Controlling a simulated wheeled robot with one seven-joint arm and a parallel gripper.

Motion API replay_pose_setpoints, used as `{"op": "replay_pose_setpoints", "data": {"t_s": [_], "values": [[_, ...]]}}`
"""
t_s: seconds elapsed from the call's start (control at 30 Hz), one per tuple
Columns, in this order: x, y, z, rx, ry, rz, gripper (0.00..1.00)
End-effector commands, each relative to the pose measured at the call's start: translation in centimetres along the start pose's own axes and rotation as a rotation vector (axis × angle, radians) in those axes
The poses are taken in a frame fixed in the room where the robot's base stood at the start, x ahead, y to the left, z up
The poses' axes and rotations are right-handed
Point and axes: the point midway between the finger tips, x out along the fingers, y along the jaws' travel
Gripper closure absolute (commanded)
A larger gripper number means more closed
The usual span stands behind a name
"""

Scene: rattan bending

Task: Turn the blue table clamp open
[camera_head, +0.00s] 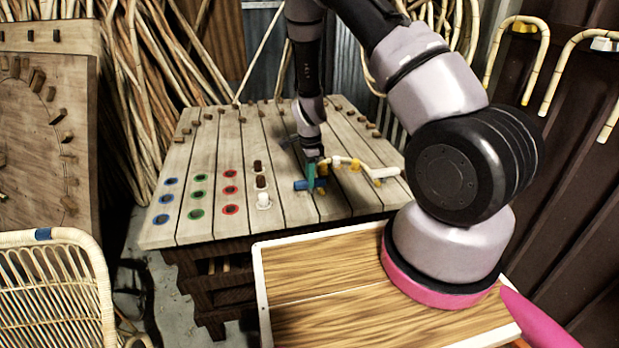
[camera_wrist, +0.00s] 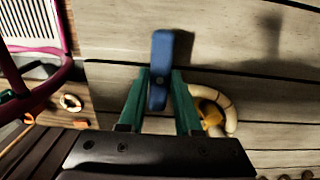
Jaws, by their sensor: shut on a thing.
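The blue table clamp (camera_wrist: 172,50) shows in the wrist view as a long blue bar between the fingertips of my gripper (camera_wrist: 158,95). The two green fingers are close on either side of it, and my gripper is shut on it. In the head view my gripper (camera_head: 312,172) points down at the slatted table, and the blue clamp (camera_head: 301,185) lies at its fingertips near the table's front half. A bent rattan piece with yellow bands (camera_head: 345,162) lies just right of the clamp. The lower part of the clamp is hidden.
Blue, green and red ringed holes (camera_head: 197,196) form rows on the left of the slatted table (camera_head: 240,140). A white and brown peg group (camera_head: 263,196) stands left of the clamp. Wooden pegs line the table's edges. A rattan chair (camera_head: 50,280) stands at the front left.

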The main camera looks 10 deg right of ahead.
Motion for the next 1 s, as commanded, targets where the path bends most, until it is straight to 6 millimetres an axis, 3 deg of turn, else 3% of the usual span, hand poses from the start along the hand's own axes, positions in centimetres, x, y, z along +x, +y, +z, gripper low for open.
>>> {"op": "replay_pose_setpoints", "data": {"t_s": [0.37, 1.0], "values": [[-0.11, -0.25, -0.09, -0.13, 0.001, -0.005, 1.0], [-0.19, -0.41, -0.07, -0.715, 0.003, -0.009, 1.0]]}}
